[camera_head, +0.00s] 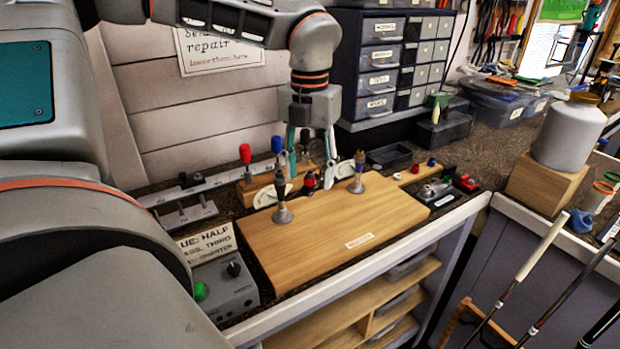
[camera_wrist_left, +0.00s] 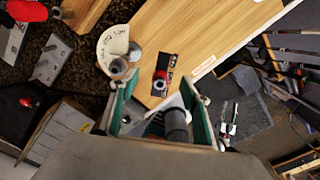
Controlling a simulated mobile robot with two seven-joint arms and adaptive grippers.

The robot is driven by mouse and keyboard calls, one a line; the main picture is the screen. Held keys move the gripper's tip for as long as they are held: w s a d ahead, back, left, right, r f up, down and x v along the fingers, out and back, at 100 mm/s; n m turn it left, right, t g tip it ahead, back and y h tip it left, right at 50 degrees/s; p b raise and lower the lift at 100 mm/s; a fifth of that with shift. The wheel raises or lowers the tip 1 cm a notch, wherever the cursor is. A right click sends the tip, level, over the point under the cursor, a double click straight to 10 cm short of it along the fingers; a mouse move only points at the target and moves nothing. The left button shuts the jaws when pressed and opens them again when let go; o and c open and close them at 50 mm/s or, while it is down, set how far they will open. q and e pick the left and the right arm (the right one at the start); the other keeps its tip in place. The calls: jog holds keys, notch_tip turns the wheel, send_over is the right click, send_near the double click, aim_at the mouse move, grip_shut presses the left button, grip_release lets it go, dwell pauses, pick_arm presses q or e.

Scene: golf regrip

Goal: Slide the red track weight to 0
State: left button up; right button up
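A small red piece with a grey centre (camera_wrist_left: 160,82) sits on a short black strip with pale marks (camera_wrist_left: 163,68) on the wooden board in the left wrist view. It appears to be the red track weight; in the head view a small red and black piece (camera_head: 309,183) shows below my left gripper. My left gripper (camera_head: 311,146) points down over the back of the board, its teal fingers spread. In the left wrist view its fingers (camera_wrist_left: 160,115) are apart, with a grey cylinder (camera_wrist_left: 176,122) showing between them; contact cannot be told. The 0 mark is not readable.
Two metal posts, one at the left (camera_head: 283,200) and one at the right (camera_head: 358,172), stand on the wooden board (camera_head: 350,215). Red-handled (camera_head: 245,154) and blue-handled (camera_head: 277,144) tools stand behind. A grey box with a green button (camera_head: 222,288) is at front left. The board's front is clear.

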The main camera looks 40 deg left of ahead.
pick_arm(q)
jog(key=c, duration=1)
jog(key=shift+s+d+b, duration=0.25)
jog(key=shift+s+b, duration=0.05)
jog(key=shift+s, duration=0.4)
jog(key=shift+s+d+b, duration=0.25)
jog(key=shift+s, duration=0.45)
jog(key=o, duration=0.9)
jog(key=shift+c, duration=0.2)
notch_tip(320, 180, up, 12)
